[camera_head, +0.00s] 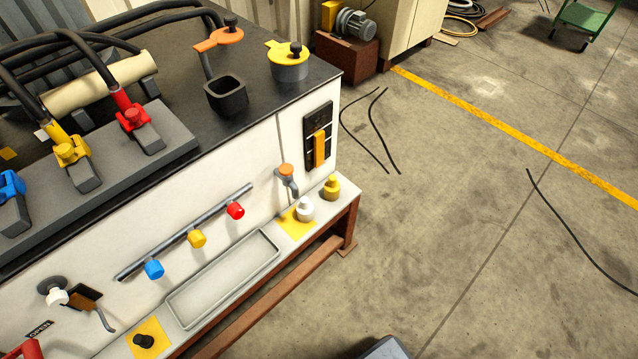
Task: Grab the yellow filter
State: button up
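Several yellow parts show on the machine, and I cannot tell for sure which is the filter. A small yellow bottle-shaped part (331,188) stands upright at the right end of the low front shelf, beside a similar white part (305,208). A yellow cap (197,239) sits on the slanted rail between a blue cap (154,269) and a red cap (235,210). A yellow-lidded grey pot (289,63) stands on the black top. My gripper is not in view.
A shallow grey tray (172,312) lies on the shelf. A black square cup (226,96), hoses and coloured valves crowd the top.

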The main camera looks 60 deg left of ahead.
aim_at(332, 186)
jog(key=u, duration=0.85)
jog(key=i, duration=0.95)
jog(key=u, duration=0.85)
